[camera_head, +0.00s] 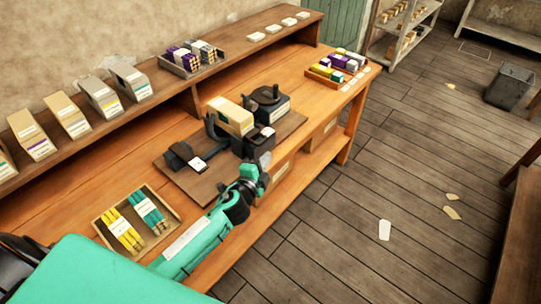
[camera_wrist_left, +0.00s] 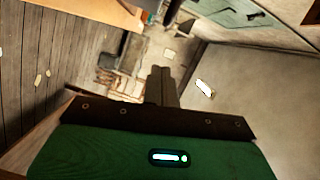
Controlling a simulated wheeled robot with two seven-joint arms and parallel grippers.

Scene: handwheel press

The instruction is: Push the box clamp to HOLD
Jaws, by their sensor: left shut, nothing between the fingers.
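The press stands on a dark board (camera_head: 195,186) on the wooden bench. It has a black handwheel (camera_head: 266,95) on a dark body, and a tan box (camera_head: 231,116) sits beside it. A dark curved arm (camera_head: 213,130) and a low dark block with a white label (camera_head: 180,156) stand left of the box; I cannot tell which part is the box clamp, nor read HOLD. My left gripper (camera_head: 264,160) is at the bench's front edge, in front of the press, apart from the box. In the left wrist view its dark fingers (camera_wrist_left: 162,84) are together and empty. My right gripper is not in view.
A tray of yellow and green bundles (camera_head: 137,222) lies on the bench near my left arm. Another tray of coloured packs (camera_head: 332,70) is at the far end. Several boxes stand on the rear shelf (camera_head: 160,80). The wooden floor to the right is mostly clear.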

